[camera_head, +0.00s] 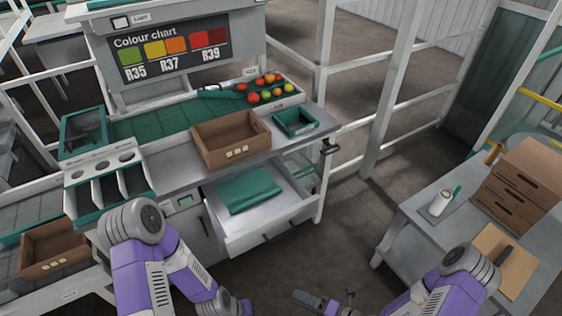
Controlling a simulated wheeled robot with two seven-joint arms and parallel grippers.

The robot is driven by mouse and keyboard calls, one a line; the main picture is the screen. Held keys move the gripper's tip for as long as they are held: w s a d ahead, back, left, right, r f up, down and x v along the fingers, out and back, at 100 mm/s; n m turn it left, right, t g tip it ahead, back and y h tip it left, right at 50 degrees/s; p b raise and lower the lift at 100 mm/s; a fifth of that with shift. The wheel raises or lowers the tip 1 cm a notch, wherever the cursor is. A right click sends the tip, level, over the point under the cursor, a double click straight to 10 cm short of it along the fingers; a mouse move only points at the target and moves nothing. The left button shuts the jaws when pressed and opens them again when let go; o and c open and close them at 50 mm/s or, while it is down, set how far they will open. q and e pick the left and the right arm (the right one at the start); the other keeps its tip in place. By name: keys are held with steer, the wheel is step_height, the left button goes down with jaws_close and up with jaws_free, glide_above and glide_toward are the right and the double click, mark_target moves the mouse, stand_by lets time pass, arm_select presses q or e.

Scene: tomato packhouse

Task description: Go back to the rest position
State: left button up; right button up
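My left arm (150,262) comes in from the lower left, bent, with its grey wrist (232,302) at the bottom edge. The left gripper itself is not visible beyond the wrist. My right arm (448,290) comes in from the lower right. My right gripper (322,302) is at the bottom middle, over the floor and partly cut off by the frame edge. I cannot tell whether its fingers are apart, and no held object shows there. Both arms are low, in front of the bench.
A bench (185,176) holds a brown crate (231,138), a small green tray (295,122) and tomatoes (266,88). Its drawer (262,224) stands open with a green cloth (249,190) inside. A side table (412,214) at right carries brown boxes (516,190). Floor between is clear.

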steer(key=s+f+n+g+h+b, duration=0.15)
steer(key=s+n+g, duration=0.4)
steer(key=n, duration=0.65)
steer(key=s+f+n+g+h+b, duration=0.15)
steer(key=s+n+g, duration=0.25)
steer(key=n+g, duration=0.5)
arm_select(q)
steer(key=w+p, duration=0.1)
steer(key=p, duration=0.2)
steer(key=shift+w, duration=0.3)
arm_select(e)
steer(key=w+d+f+n+t+h, duration=0.1)
steer(key=w+f+n+t+h, duration=0.1)
steer(key=n, duration=0.7)
steer(key=w+d+f+n+t+h, duration=0.2)
steer(key=w+n+t+h, duration=0.2)
steer(key=n, duration=0.4)
steer(key=shift+w+f+n+t+h, duration=0.35)
steer(key=shift+w+t, duration=0.2)
steer(key=shift+w, duration=0.25)
